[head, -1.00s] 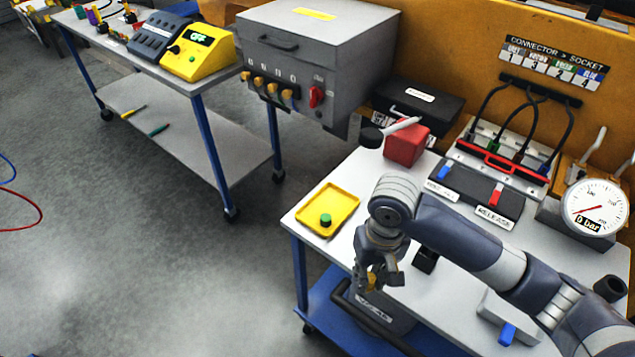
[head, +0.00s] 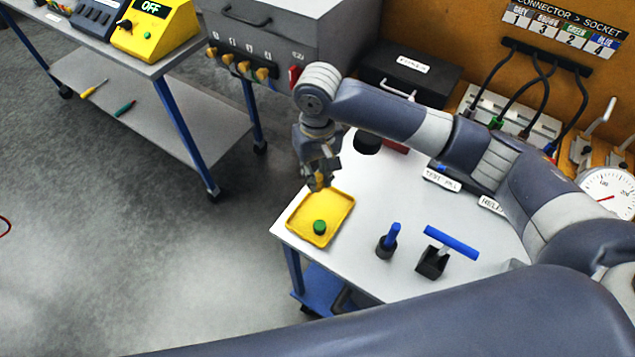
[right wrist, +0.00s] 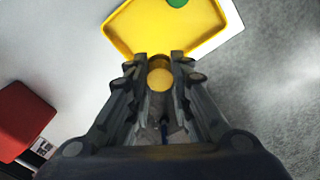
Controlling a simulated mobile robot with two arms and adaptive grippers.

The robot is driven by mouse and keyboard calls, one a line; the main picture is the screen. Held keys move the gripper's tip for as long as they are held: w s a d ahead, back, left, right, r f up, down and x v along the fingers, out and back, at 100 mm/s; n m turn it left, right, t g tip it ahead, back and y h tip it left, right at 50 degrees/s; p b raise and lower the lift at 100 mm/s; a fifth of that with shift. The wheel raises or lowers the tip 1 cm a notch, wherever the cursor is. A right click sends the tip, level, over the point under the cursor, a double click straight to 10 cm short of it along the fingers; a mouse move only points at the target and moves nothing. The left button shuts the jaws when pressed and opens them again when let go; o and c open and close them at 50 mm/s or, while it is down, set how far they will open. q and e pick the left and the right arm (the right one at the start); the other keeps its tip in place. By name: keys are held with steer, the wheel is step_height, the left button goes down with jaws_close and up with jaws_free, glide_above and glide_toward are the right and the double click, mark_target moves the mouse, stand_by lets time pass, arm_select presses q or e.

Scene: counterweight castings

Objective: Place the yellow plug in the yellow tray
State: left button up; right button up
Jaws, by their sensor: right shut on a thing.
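The yellow tray (head: 338,212) lies near the left edge of the workbench. A green plug (head: 320,227) sits in its near part. My right gripper (head: 319,184) is shut on the yellow plug (right wrist: 160,79), which shows as a round yellow end between the fingertips in the right wrist view. In the head view the gripper is at the tray's far edge, apparently above it; the exact height is hard to tell. In the right wrist view the tray (right wrist: 125,28) is just beyond the fingertips. My left gripper is not in view.
A black holder with a blue handle (head: 387,247) and a black block with a blue T-bar (head: 432,262) stand right of the tray. A black case (head: 408,75) is behind. A red block (right wrist: 24,120) shows in the right wrist view.

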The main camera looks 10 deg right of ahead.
mark_target(317, 175)
steer(key=f, duration=0.3)
steer(key=shift+w+f+p, duration=0.2)
steer(key=shift+f+p, duration=0.05)
steer(key=shift+p, duration=0.1)
steer(key=shift+f, duration=0.3)
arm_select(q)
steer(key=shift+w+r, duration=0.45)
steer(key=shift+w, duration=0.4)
arm_select(e)
steer(key=shift+f, duration=0.15)
steer(key=o, duration=0.7)
steer(key=shift+f, duration=0.1)
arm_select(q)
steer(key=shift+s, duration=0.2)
arm_select(e)
steer(key=shift+o, duration=0.2)
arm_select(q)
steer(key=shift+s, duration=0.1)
